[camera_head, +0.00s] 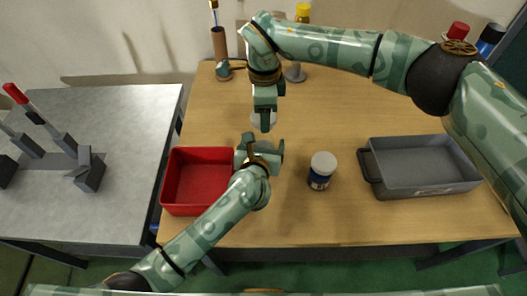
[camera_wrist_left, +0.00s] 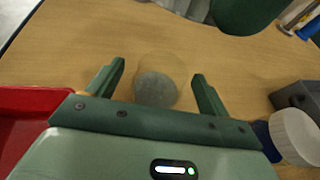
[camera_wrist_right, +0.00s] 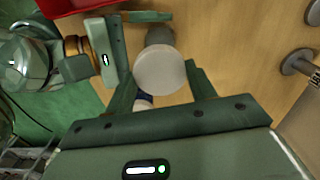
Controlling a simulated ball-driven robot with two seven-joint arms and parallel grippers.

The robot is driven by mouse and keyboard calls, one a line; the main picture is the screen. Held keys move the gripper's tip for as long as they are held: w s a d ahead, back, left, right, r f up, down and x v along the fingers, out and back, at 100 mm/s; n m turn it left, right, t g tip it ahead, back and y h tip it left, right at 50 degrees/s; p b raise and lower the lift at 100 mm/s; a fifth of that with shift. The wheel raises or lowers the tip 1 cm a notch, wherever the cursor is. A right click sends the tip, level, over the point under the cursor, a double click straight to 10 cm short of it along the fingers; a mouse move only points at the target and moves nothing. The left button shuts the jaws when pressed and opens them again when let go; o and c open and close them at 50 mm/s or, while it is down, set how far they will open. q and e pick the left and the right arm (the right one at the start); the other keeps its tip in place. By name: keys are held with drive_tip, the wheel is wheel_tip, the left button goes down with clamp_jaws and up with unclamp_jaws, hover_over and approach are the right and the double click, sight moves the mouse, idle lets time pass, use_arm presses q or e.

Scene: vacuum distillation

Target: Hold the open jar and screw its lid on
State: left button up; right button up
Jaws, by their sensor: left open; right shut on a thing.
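The open jar looks clear, with a grey round area (camera_wrist_left: 156,89), and stands upright on the table between the fingers of my left gripper (camera_wrist_left: 158,82). My left gripper (camera_head: 259,148) is open around it, with a gap at both fingers. The white round lid (camera_wrist_right: 160,70) is between the fingers of my right gripper (camera_wrist_right: 160,82), which is shut on it. In the head view, the right gripper (camera_head: 264,119) points down with the lid, a little behind the left gripper. I cannot tell the lid's exact height above the table.
A red bin (camera_head: 165,184) is left of my left gripper. A closed white-capped jar with a blue label (camera_head: 321,171) stands to the right, beside a grey bin (camera_head: 425,190). A brown pen cup (camera_head: 219,44) stands at the back.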

use_arm(q)
drive_tip(key=shift+w+f, duration=0.1)
drive_tip(key=shift+w, duration=0.15)
drive_tip(key=c, duration=1.4)
use_arm(e)
hover_over(264, 139)
drive_tip(key=shift+w+f, duration=0.1)
drive_tip(key=shift+f, duration=2.35)
drive_tip(key=shift+f, duration=0.9)
drive_tip(key=shift+f, duration=0.35)
use_arm(q)
drive_tip(key=shift+d, duration=0.1)
use_arm(e)
drive_tip(key=shift+f, duration=0.3)
